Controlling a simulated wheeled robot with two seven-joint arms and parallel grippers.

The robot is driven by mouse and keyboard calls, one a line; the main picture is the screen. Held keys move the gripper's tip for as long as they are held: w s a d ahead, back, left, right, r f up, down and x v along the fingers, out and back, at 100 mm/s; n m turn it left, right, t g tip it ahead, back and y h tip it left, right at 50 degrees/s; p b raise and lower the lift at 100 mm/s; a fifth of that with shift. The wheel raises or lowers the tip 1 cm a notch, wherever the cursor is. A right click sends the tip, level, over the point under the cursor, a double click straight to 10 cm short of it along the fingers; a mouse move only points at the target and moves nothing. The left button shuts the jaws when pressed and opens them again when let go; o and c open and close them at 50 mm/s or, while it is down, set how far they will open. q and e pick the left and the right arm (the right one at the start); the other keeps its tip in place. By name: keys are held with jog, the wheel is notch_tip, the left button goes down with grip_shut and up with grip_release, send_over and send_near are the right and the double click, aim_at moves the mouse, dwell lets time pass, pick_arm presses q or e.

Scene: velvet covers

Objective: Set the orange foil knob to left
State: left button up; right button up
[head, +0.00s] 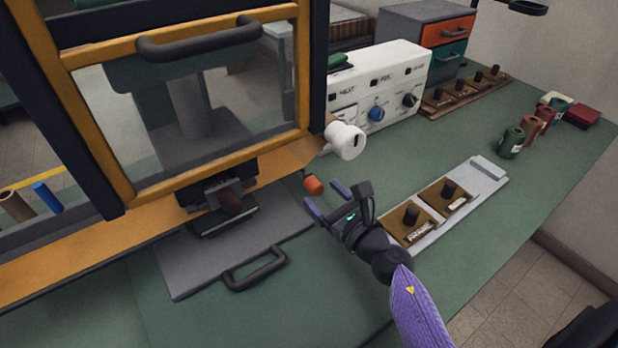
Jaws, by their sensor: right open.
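A small orange knob (313,184), which looks like the foil knob, sits low beside the right side of the orange-framed machine (170,186). Its short dark stem runs up and left from it. Any pointer mark or label on it is too small to tell. My right gripper (324,197) is open, its two purple fingers pointing up and left towards the orange knob. The fingertips look close to it, with nothing visible between them; I cannot tell the exact gap. My left gripper is not in view.
A larger white knob (346,139) sticks out above the orange one. A grey panel with two dark knobs (411,214) lies under and right of my right wrist. A white control box (379,88) stands behind. The green bench (545,180) has free room at the right.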

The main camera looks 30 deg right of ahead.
aim_at(319, 191)
jog(key=w, duration=0.4)
jog(key=shift+w+a, duration=0.4)
grip_shut()
dwell(1.0)
